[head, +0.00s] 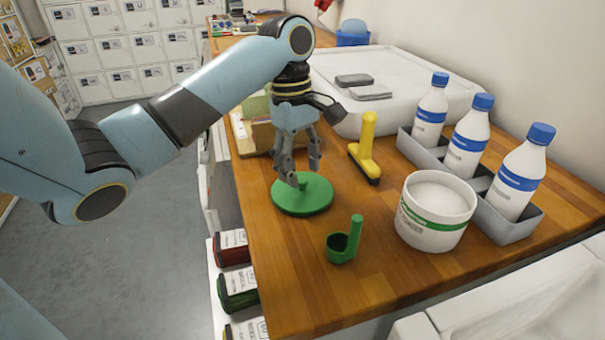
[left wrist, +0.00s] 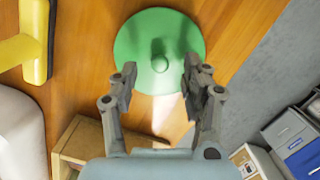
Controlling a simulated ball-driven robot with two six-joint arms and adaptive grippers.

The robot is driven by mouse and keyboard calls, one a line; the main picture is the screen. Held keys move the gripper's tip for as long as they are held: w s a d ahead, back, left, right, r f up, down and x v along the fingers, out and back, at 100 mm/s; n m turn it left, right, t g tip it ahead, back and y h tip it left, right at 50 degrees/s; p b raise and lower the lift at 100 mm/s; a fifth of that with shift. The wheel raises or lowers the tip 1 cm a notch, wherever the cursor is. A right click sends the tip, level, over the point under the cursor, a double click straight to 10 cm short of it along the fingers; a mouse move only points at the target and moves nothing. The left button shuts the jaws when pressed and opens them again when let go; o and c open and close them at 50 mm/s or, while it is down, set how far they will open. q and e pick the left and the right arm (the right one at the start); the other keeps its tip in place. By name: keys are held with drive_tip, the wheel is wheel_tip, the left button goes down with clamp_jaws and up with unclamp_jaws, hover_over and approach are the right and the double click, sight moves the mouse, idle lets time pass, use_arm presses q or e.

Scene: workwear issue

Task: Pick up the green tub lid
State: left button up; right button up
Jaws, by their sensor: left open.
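The green tub lid (head: 302,197) lies flat on the wooden counter, a round disc with a small knob in its middle. My left gripper (head: 303,178) is open and empty just above the lid, pointing down at it. In the left wrist view the lid (left wrist: 150,40) and its knob lie ahead of the open fingers (left wrist: 158,82), with the knob between their lines. I cannot tell whether a finger touches the lid. The white tub (head: 435,212) with a green band stands to the right, without a lid. My right gripper is not in view.
A green scoop (head: 343,245) stands in front of the lid. A yellow brush (head: 366,150) stands behind it to the right. Bottles (head: 466,140) stand in a grey tray (head: 510,222) at the right. A wooden box (left wrist: 85,145) is close to the gripper.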

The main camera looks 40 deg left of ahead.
sight(302, 188)
use_arm(q)
drive_tip(key=shift+f, duration=0.85)
drive_tip(key=shift+d+f, duration=0.1)
drive_tip(key=shift+f, duration=0.45)
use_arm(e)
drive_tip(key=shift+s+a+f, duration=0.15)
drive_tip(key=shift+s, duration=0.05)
use_arm(q)
drive_tip(key=shift+c, duration=0.8)
clamp_jaws()
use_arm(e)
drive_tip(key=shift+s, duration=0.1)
